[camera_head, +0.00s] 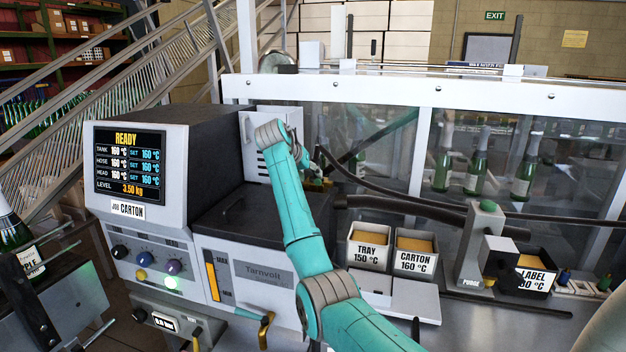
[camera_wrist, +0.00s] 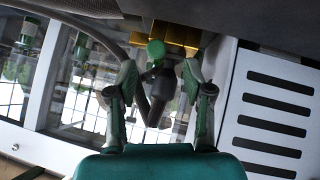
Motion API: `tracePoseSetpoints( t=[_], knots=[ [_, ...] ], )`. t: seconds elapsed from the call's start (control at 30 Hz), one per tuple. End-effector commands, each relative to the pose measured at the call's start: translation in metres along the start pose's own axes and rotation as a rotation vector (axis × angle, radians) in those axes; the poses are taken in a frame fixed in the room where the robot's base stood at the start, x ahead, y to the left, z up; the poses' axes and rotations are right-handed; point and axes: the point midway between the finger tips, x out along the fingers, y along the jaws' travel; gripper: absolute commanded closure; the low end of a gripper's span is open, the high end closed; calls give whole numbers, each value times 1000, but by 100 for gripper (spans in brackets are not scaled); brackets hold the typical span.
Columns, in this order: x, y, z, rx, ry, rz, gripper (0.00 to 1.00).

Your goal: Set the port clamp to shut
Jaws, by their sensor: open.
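My gripper (camera_wrist: 159,75) is open in the wrist view, its two fingers apart with nothing held between them. A green round knob (camera_wrist: 156,48) on a dark lever-like part shows between and beyond the fingertips. This may be the port clamp's handle, but I cannot tell its setting. Brass ports (camera_wrist: 178,36) sit behind it on the machine's side. I cannot tell whether the fingers touch the knob. In the head view my gripper (camera_head: 318,165) is small beside the melt unit's rear, partly hidden by my arm; the clamp is not clear there.
The melt unit's screen (camera_head: 129,165) reads READY. A vented white panel (camera_wrist: 275,112) stands close right of my gripper in the wrist view. Dark hoses (camera_head: 400,205) run rightward past a glazed guard with bottles. TRAY (camera_head: 370,252) and CARTON (camera_head: 415,262) bins stand in front.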

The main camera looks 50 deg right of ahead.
Motion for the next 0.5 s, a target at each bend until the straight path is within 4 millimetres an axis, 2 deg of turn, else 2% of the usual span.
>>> tracePoseSetpoints(
  t=[0.03, 0.2, 0.33, 0.5],
  knots=[
    [-12, -1, 0, 1, 3, -3, 49],
    [-44, -1, 0, 0, 3, -3, 49],
    [-62, -1, 0, 1, 1, -3, 49],
    [-74, -1, 0, 0, 1, -2, 49]
  ],
)
